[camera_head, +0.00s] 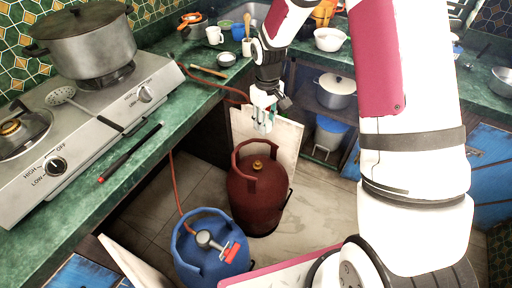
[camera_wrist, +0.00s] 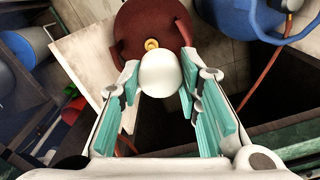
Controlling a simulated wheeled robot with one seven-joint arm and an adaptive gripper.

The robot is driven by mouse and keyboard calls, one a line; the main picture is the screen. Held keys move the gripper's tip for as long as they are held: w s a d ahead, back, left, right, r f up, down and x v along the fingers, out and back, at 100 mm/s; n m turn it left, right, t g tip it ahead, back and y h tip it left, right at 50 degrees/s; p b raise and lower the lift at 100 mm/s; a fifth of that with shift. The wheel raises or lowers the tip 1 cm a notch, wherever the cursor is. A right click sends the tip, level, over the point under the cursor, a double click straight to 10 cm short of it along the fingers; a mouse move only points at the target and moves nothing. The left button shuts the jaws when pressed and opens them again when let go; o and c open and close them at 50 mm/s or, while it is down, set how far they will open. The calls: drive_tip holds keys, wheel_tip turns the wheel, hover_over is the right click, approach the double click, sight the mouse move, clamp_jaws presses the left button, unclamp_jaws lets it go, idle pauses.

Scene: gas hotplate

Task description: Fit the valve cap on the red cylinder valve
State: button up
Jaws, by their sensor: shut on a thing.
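The red cylinder (camera_head: 258,195) stands upright on the floor under the counter, with a brass valve (camera_head: 258,165) bare on top inside its collar. My gripper (camera_head: 264,118) is above the cylinder, pointing down. In the wrist view my gripper (camera_wrist: 161,85) is shut on a white rounded cap (camera_wrist: 161,75), held between the teal finger pads. The gap in height between cap and valve cannot be told exactly.
A blue cylinder (camera_head: 208,250) with a regulator (camera_head: 205,239) and orange hose (camera_head: 175,185) stands front left of the red one. A pale board (camera_head: 285,140) leans behind. The counter (camera_head: 150,150) with the hotplate (camera_head: 75,125) is left. Tiled floor (camera_head: 310,215) is free at right.

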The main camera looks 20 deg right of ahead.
drive_tip(key=w+f+n+b, duration=0.4)
drive_tip(key=f+n+b, duration=0.25)
drive_tip(key=f, duration=0.35)
drive_tip(key=n+b, duration=0.6)
drive_tip(key=b, duration=0.2)
hover_over(258, 162)
wheel_tip(258, 162, down, 10)
drive_tip(key=shift+a+f+n+b, duration=0.15)
drive_tip(key=shift+f+n+b, duration=0.2)
drive_tip(key=shift+f+b, duration=0.1)
drive_tip(key=shift+r, duration=0.1)
drive_tip(key=shift+f+b, duration=1.6)
drive_tip(key=shift+f, duration=1.4)
drive_tip(key=shift+f+b, duration=0.35)
drive_tip(key=shift+f, duration=0.85)
drive_tip(key=o, duration=1.4)
